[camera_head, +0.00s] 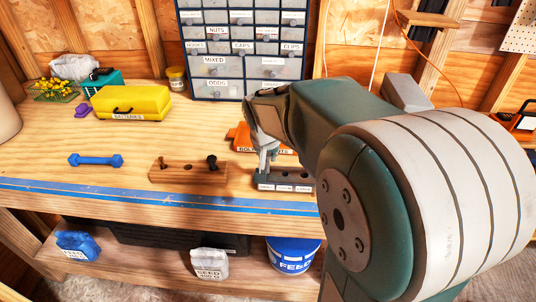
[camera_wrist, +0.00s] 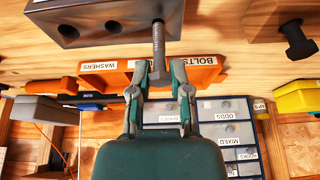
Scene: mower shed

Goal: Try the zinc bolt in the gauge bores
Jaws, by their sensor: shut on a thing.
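My gripper (camera_head: 266,158) is shut on the zinc bolt (camera_wrist: 158,50), a grey threaded shaft that stands out from between the fingertips (camera_wrist: 160,78) in the wrist view. The dark gauge block (camera_head: 287,178) lies near the bench front, with white labels on its front. My gripper is over its left part. In the wrist view the gauge block (camera_wrist: 90,10) shows two open bores, and the bolt's far end overlaps the block beside them. I cannot tell whether the tip is inside a bore or just above it. The bolt is mostly hidden in the head view.
A wooden block (camera_head: 180,174) with dark bolts stands left of the gauge. An orange bin labelled bolts and washers (camera_wrist: 112,72) lies behind it. The bench is clear between dumbbell and wooden block.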

